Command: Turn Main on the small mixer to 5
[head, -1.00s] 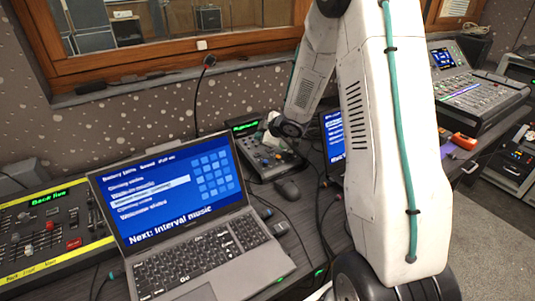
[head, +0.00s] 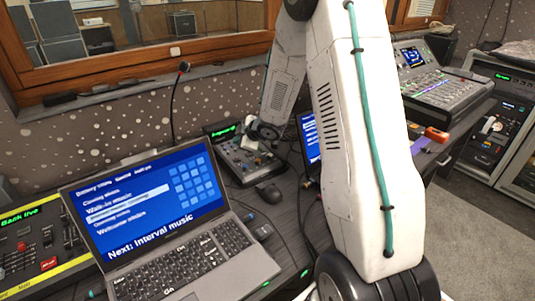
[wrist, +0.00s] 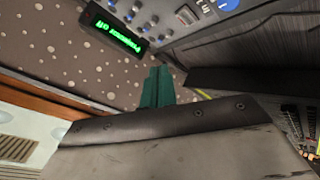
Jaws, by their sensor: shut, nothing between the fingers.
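The small mixer (head: 238,166) stands on the desk behind the laptop in the head view, with knobs on its face and a green lit display (head: 222,131). Its edge shows upside down at the top of the wrist view (wrist: 190,17), with blue and grey knobs and the display (wrist: 114,35). My gripper (wrist: 157,87) has teal fingers shut together and empty, seen just beyond the mixer's edge in the wrist view. I cannot tell whether it touches anything. In the head view my wrist is over the mixer's right side and the fingertips are not clear. The Main label is not readable.
An open laptop (head: 190,262) stands in front of the mixer, with a mouse (head: 268,192) beside it. A second screen (head: 309,138) is partly behind my arm. A yellow-edged console (head: 40,245) is at left, a larger mixer (head: 445,92) at right. Cables cross the desk.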

